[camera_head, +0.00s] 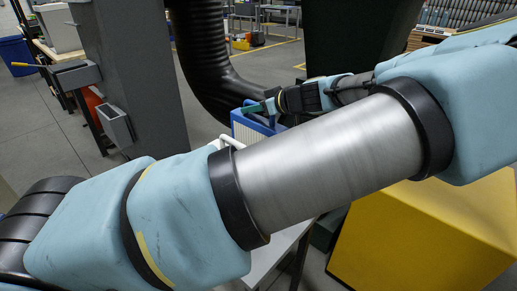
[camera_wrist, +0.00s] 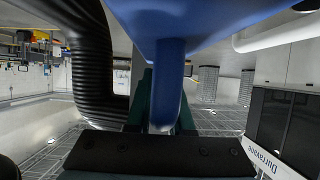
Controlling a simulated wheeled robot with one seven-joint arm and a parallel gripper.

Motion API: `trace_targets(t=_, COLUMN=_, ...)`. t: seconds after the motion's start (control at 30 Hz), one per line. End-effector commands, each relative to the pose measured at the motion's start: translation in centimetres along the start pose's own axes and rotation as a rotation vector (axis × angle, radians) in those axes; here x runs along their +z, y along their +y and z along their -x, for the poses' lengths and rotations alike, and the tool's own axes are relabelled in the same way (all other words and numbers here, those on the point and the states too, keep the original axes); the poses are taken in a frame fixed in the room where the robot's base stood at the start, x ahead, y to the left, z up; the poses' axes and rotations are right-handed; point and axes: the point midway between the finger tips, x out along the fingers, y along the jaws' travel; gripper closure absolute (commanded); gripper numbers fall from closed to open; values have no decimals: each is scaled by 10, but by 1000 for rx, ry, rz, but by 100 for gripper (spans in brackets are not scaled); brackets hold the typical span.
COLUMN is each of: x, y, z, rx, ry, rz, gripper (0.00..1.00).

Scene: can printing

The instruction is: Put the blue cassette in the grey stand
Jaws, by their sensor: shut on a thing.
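The blue cassette (camera_head: 238,117) shows in the head view just past my arm, with a pale panel in its blue frame; its lower part is hidden by my arm. My gripper (camera_head: 262,108) is at its top with dark green fingers. In the wrist view, the gripper (camera_wrist: 166,105) is shut on a blue handle, one finger on each side. The blue body of the cassette (camera_wrist: 200,20) fills the top middle of that view. I cannot clearly make out the grey stand.
A thick black ribbed hose (camera_head: 207,65) hangs behind the cassette. A pale rounded rail (camera_head: 228,142) shows beside the cassette. A pale table (camera_head: 278,246) lies below my arm, and a yellow block (camera_head: 425,235) stands at right. A grey column (camera_head: 135,75) stands at left.

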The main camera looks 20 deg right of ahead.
Motion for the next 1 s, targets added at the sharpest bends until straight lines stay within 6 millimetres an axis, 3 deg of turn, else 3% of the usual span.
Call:
trace_targets(t=0.6, x=60, y=1, z=-29, rx=2, ry=1, rz=-2, gripper=100)
trace_targets(t=0.9, x=63, y=1, z=-31, rx=3, ry=1, rz=0, gripper=100)
trace_targets(t=0.93, x=64, y=1, z=-31, rx=3, ry=0, rz=-1, gripper=79)
trace_targets(t=1.0, x=63, y=1, z=-30, rx=3, ry=0, rz=-1, gripper=71)
